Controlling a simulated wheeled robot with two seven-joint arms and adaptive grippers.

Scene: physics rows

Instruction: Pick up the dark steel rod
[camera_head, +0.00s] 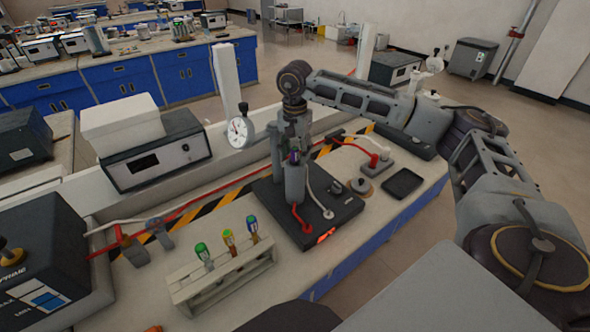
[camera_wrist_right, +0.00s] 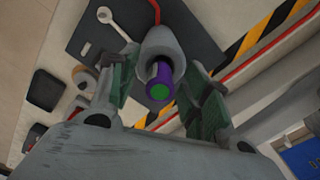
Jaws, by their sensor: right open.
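I cannot clearly make out a dark steel rod in either view. My right gripper (camera_head: 293,148) points down over a grey upright holder (camera_head: 295,186) on a black base plate (camera_head: 335,218). In the right wrist view, the fingers of the right gripper (camera_wrist_right: 160,72) are spread, one on each side of the grey holder (camera_wrist_right: 162,43). A purple piece with a green end (camera_wrist_right: 159,90) stands out of the holder, between the open fingers. I cannot tell whether the fingers touch it. My left gripper is not in view.
A white rack (camera_head: 222,277) with several colour-capped tubes stands in front. A dial gauge (camera_head: 240,132) is left of my gripper. A grey instrument (camera_head: 155,163) stands behind. A black tray (camera_head: 403,183) lies to the right, near the bench edge. Red and white tubes cross the bench.

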